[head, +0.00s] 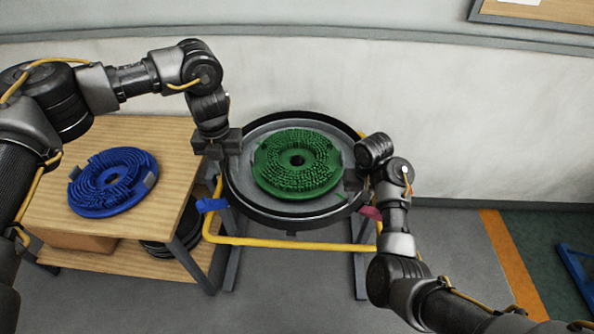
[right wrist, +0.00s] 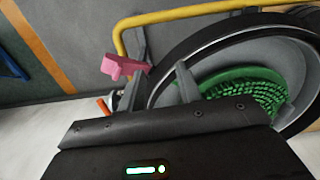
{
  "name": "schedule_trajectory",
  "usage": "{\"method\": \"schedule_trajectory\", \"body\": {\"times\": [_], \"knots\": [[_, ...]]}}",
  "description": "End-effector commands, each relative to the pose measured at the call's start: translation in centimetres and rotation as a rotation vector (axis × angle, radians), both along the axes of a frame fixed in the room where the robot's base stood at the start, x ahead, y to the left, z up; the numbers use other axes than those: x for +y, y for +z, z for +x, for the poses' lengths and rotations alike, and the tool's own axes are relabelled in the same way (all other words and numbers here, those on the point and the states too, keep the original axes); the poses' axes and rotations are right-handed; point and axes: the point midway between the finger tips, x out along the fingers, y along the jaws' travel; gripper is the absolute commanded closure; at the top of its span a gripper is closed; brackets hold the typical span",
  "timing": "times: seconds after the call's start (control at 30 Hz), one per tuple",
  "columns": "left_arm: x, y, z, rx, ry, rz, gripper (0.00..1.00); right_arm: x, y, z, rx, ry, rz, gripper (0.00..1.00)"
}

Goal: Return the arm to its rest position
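My left gripper (head: 218,150) is at the left rim of the round black tank (head: 290,219), pointing down; its fingertips are too small and dark to read. My right gripper (head: 352,182) is at the tank's right rim. The right wrist view shows its two fingers (right wrist: 160,88) spread apart with nothing held between them, close to the black rim. A green round brush (head: 270,172) lies flat in the grey tank, between the grippers and apart from both. The brush is partly visible in the right wrist view (right wrist: 245,88).
A blue brush (head: 100,195) lies on a wooden table (head: 165,150) at left. A yellow tube frame (head: 290,244) surrounds the tank stand, with a blue tab (head: 212,205) at left and a pink tab (right wrist: 120,66) at right.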

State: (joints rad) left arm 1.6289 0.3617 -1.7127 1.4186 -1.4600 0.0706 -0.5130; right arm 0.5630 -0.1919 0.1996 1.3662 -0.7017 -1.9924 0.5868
Motion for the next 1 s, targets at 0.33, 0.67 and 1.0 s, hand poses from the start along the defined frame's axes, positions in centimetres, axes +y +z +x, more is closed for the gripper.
{"method": "schedule_trajectory", "body": {"times": [0.33, 0.67, 1.0], "knots": [[0.0, 0.0, 0.0, 0.000, 0.000, 0.000, 0.66, 0.0, 0.0, 0.0, 0.000, 0.000, 0.000, 0.66], [-11.0, -7.4, -4.7, -0.023, -0.052, -0.265, 0.66, -2.1, -3.3, -3.6, -0.020, -0.023, -0.011, 0.66], [-27.3, -7.4, -13.2, -0.046, 0.438, -0.925, 0.66, -5.5, -7.6, -12.9, -0.101, -0.017, -0.039, 0.66]]}}
